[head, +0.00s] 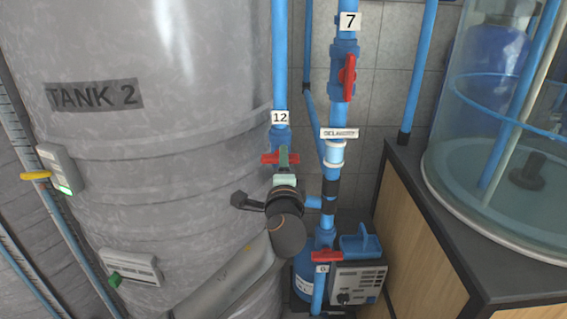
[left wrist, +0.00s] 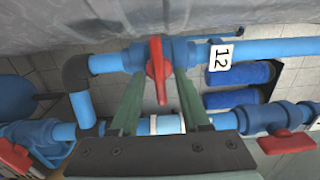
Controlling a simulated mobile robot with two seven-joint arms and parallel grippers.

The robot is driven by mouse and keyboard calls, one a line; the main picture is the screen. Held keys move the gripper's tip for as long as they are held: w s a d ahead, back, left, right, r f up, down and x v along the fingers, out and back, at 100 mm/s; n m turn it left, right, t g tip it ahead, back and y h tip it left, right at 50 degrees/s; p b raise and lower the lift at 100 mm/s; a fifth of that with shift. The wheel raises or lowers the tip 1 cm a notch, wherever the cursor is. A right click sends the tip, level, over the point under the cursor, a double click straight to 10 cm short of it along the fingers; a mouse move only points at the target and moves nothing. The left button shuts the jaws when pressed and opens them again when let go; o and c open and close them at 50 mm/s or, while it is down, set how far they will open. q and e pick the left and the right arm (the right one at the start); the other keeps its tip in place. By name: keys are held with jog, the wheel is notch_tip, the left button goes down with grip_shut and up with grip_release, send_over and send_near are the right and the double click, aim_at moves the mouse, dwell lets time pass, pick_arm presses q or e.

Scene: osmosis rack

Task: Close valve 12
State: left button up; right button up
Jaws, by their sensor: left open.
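Valve 12 sits on a vertical blue pipe in the head view, below its white "12" label (head: 280,117). Its red handle (head: 268,159) lies crosswise to the pipe. My left gripper (head: 284,157), with greenish fingers, is right in front of the handle and hides its middle. In the left wrist view the red handle (left wrist: 157,70) also stands across the pipe, near the label (left wrist: 220,57). The open fingers (left wrist: 158,88) are on either side of the handle, with gaps visible. Contact cannot be told. My right gripper is not in view.
Tank 2 (head: 150,160) stands close on the left. To the right, valve 7 (head: 347,77) has its red handle along its pipe, and valve 6 (head: 327,255) has its handle crosswise. A blue pump unit (head: 360,243) and a dark-topped cabinet (head: 420,190) stand lower right.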

pick_arm(q)
jog(key=s, duration=1.2)
jog(key=shift+s, duration=0.25)
